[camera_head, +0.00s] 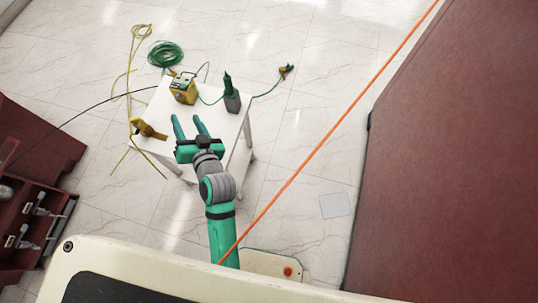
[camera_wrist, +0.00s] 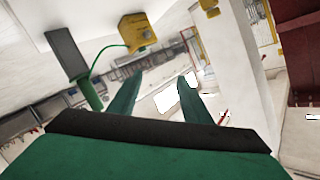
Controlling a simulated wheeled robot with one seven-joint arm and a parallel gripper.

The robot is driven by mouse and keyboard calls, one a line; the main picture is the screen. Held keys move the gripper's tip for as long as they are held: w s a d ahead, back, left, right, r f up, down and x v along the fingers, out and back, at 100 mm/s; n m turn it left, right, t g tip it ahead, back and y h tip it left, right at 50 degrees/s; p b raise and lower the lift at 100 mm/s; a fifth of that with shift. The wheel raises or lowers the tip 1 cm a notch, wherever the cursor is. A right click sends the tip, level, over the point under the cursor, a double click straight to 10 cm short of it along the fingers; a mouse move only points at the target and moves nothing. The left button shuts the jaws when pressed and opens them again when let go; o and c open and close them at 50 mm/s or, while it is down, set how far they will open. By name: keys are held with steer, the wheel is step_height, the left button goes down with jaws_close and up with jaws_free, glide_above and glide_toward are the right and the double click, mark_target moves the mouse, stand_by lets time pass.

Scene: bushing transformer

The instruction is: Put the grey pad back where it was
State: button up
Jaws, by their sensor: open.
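My gripper (camera_head: 187,121) is open and empty above the near part of the white table, with its two green fingers apart. The fingers also show in the wrist view (camera_wrist: 160,80), with nothing between them. A flat light-grey square (camera_head: 335,206) lies on the floor to the right of my arm; it may be the grey pad, but I cannot be sure. A dark grey block (camera_head: 232,103) with a green pointed part on top stands on the table, right of the fingers. The block also shows at upper left in the wrist view (camera_wrist: 67,52).
The white table (camera_head: 160,107) also holds a yellow box (camera_head: 183,88) and a yellow clamp (camera_head: 148,129). A coiled green cable (camera_head: 165,54) lies on the floor beyond. An orange line (camera_head: 330,135) crosses right of my arm. A dark red wall (camera_head: 455,160) bounds the right.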

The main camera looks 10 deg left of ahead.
steer(key=s+d+f+m+t+h, duration=0.2)
steer(key=s+d+f+m+h, duration=0.15)
steer(key=d, duration=0.65)
steer(key=s+d+r+n+t+h, duration=0.2)
steer(key=s+d+h, duration=0.4)
steer(key=s+d, duration=1.2)
steer(key=d, duration=0.4)
steer(key=shift+s+r, duration=0.25)
steer(key=shift+w+h, duration=0.1)
steer(key=shift+h, duration=0.15)
steer(key=shift+c, duration=0.2)
